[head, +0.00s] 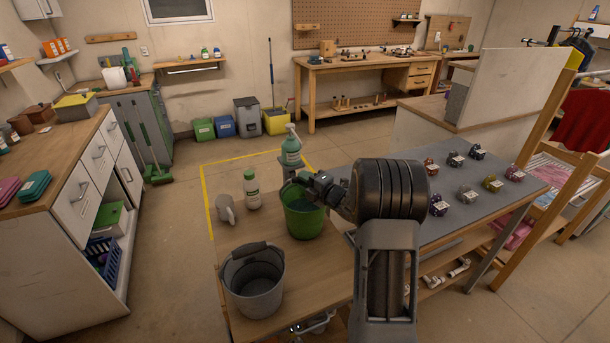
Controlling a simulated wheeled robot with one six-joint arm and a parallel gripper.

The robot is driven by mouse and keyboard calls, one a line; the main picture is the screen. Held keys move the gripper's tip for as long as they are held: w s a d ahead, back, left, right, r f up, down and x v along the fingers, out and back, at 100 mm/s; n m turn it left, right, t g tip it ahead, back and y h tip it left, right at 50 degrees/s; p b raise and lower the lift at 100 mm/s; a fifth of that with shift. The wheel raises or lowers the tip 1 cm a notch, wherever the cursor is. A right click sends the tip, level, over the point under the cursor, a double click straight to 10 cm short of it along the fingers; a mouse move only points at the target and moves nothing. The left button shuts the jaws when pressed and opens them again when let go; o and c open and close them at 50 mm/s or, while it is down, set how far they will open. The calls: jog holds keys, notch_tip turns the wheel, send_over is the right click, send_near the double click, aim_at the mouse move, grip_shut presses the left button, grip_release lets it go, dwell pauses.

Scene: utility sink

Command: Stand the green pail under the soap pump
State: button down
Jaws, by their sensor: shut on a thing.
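The green pail (302,222) is at the middle of the wooden counter in the head view. My gripper (300,184) is at the pail's upper rim, shut on it. My arm comes in from the right and hides part of the pail's right side. I cannot tell whether the pail's base touches the counter. The soap pump (291,150), a teal bottle with a pale pump head, stands just behind the pail at the counter's far edge, on or beside a grey block. The pail's rim overlaps the pump's lower part in the picture.
A grey bucket (254,284) stands at the front left of the counter (229,247). Several small labelled items sit on the grey mat (464,216) at right.

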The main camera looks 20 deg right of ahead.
jog(key=shift+r, duration=0.1)
jog(key=c, duration=1.4)
grip_release()
jog(key=o, duration=0.4)
